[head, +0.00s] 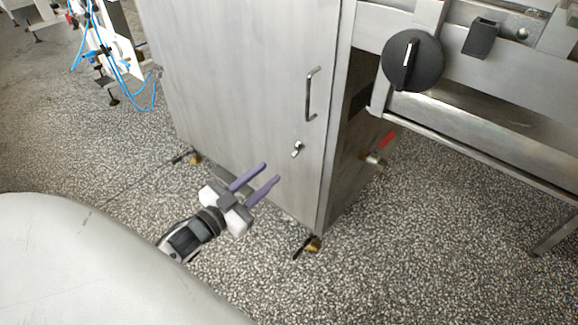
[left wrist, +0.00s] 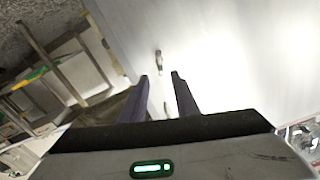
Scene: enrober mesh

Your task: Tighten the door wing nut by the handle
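The door wing nut (head: 297,149) is a small metal piece on the grey cabinet door, below the door handle (head: 311,95) and near the door's right edge. My left gripper (head: 271,172) is open and empty, its two purple fingers apart. It is in front of the door, to the lower left of the nut in the head view. In the left wrist view, what looks like the wing nut (left wrist: 158,62) shows just beyond the fingertips (left wrist: 160,76), apart from them. My right gripper is in neither view.
The steel cabinet door (head: 230,80) fills the middle. A black knob (head: 412,60) sits on the steel frame at the upper right. A red-handled valve (head: 377,157) sticks out from the cabinet's side. Speckled floor is open in front.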

